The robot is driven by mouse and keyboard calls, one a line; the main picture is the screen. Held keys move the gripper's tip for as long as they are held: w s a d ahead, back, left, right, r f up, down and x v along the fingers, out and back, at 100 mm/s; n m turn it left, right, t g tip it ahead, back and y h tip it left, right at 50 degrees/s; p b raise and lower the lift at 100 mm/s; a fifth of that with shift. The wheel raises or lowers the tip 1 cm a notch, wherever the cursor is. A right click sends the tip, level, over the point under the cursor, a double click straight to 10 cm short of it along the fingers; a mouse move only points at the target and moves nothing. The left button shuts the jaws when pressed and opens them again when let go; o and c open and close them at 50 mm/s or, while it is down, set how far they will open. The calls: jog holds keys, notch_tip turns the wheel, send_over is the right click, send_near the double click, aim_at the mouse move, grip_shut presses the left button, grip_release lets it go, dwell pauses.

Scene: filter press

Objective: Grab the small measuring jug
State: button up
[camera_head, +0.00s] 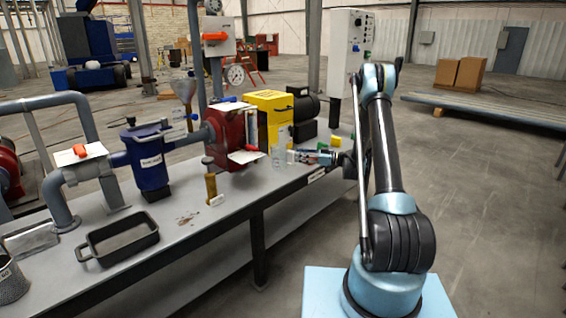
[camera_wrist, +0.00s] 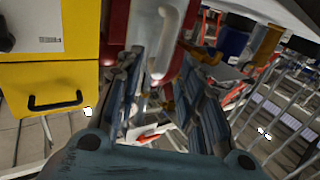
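A small clear jug (camera_head: 278,156) stands upright on the grey bench, in front of the red press body and the yellow box. My gripper (camera_head: 297,156) is just to its right in the head view, low over the bench and pointing at it. I cannot tell whether they touch. In the wrist view my gripper (camera_wrist: 163,78) has its two fingers spread apart. A pale, curved, handle-like piece shows ahead between the fingertips, before a red surface; I cannot tell for sure whether it belongs to the jug. The jug's body is hard to make out there.
The yellow box (camera_head: 268,108) and red press (camera_head: 232,135) stand close behind the jug. A brass-coloured cylinder (camera_head: 210,184), a black tray (camera_head: 118,238) and a blue vessel (camera_head: 148,160) are farther left on the bench. Small coloured items lie near my gripper. Bare bench (camera_head: 243,190) lies nearer the front edge.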

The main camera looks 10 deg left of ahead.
jog(key=a, duration=0.3)
jog(key=shift+w+a+f, duration=0.1)
jog(key=shift+w+a, duration=0.15)
jog(key=shift+a, duration=0.05)
jog(key=shift+c, duration=0.2)
grip_shut()
jog(key=shift+r, duration=5)
